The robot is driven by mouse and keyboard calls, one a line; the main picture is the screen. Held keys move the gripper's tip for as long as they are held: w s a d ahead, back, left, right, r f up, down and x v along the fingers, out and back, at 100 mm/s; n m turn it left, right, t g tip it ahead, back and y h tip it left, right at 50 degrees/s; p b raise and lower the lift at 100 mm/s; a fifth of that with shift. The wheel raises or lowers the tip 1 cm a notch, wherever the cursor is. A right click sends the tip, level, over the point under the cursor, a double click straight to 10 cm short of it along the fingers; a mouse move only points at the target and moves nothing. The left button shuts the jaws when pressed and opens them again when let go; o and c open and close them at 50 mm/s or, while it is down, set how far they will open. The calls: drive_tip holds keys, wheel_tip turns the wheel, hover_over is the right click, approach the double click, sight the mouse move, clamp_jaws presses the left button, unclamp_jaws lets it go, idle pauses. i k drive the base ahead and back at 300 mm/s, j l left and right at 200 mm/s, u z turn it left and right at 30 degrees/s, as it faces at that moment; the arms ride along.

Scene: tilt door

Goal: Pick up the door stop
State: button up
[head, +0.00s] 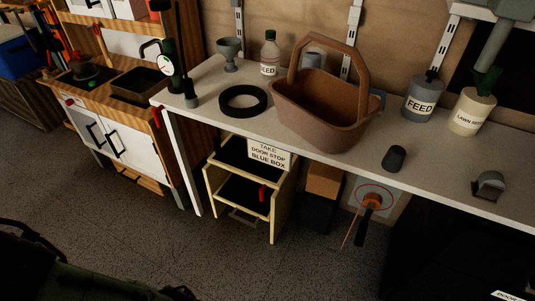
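I cannot tell for sure which object is the door stop. Two small candidates lie on the white workbench (330,163): a dark, rounded cylinder-like piece (394,158) right of the basket, and a grey metallic piece with a curved top (489,186) near the right front edge. The two are apart, and bare bench top lies between them. I cannot make out my gripper in the head view.
A brown basket (318,120) with a tall handle stands mid-bench. A black ring (243,99), a grey goblet (230,52) and bottles, including a FEED container (422,98), stand around it. A drawer rack (241,190) is below. A blue box (22,55) is far left.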

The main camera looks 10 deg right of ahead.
sight(392, 162)
drive_tip(key=z, duration=1.3)
